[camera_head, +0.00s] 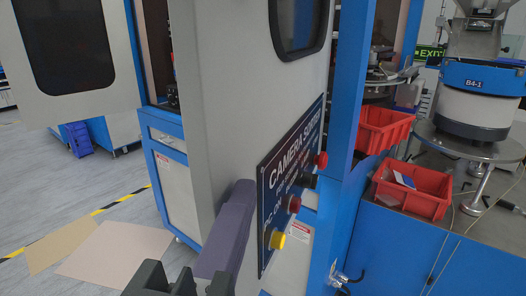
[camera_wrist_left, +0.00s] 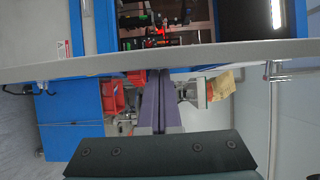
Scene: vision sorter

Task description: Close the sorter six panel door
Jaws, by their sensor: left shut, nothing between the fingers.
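The sorter door (camera_head: 230,110) is a pale grey panel with a dark window and a "CAMERA SORTER" label (camera_head: 292,170) with several buttons. It stands swung out, seen partly edge-on. In the left wrist view its edge (camera_wrist_left: 70,68) runs across the picture, with the sorter's dark interior (camera_wrist_left: 185,15) uncovered beyond it. My left gripper (camera_head: 243,184) has purple-grey fingers pressed together and empty. They are beside the door's labelled face; in the left wrist view the fingertips (camera_wrist_left: 158,72) reach the door edge. I cannot tell whether they touch. My right gripper is not in view.
Another grey panel with a dark window (camera_head: 65,45) stands at the left. Red bins (camera_head: 412,188) sit on a blue cabinet (camera_head: 400,245) at the right, near a round feeder (camera_head: 470,110). Cardboard sheets (camera_head: 115,252) lie on the floor at the left, by yellow-black tape.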

